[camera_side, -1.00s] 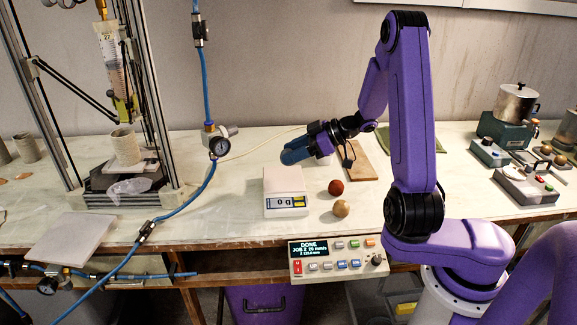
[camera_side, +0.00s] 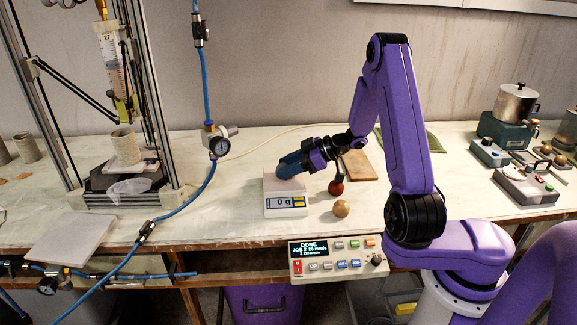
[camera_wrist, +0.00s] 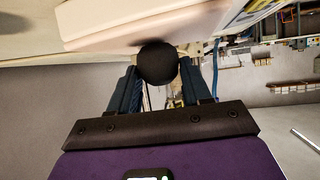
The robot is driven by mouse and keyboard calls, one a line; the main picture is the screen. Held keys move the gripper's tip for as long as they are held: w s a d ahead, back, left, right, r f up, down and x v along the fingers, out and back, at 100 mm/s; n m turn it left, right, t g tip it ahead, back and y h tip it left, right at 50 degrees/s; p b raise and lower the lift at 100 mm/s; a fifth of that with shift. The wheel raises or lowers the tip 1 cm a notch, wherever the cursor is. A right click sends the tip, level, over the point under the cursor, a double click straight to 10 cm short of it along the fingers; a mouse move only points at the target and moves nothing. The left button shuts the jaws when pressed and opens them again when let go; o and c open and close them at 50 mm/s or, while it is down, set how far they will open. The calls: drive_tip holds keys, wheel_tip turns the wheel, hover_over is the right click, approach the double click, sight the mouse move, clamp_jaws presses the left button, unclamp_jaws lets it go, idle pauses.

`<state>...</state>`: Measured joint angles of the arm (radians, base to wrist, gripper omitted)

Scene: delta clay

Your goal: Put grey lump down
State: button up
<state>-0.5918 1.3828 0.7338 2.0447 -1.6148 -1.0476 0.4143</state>
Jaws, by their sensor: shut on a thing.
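My gripper (camera_side: 284,170) is low over the back of the white weighing scale (camera_side: 286,206), whose display looks to read 0 g. In the wrist view the gripper (camera_wrist: 158,80) is shut on a dark grey round lump (camera_wrist: 158,63), held between the fingertips. The scale's pale plate (camera_wrist: 125,38) shows just beyond the lump in that view. I cannot tell whether the lump touches the plate. In the side view the lump is hidden by the blue fingers.
A red ball (camera_side: 336,188) and a tan ball (camera_side: 341,208) lie right of the scale. A wooden board (camera_side: 359,165) lies behind them. A control panel (camera_side: 338,260) is at the table's front edge. The table left of the scale is clear up to a blue hose (camera_side: 187,200).

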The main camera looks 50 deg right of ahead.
drive_tip(key=shift+f, duration=0.1)
drive_tip(key=o, duration=1.1)
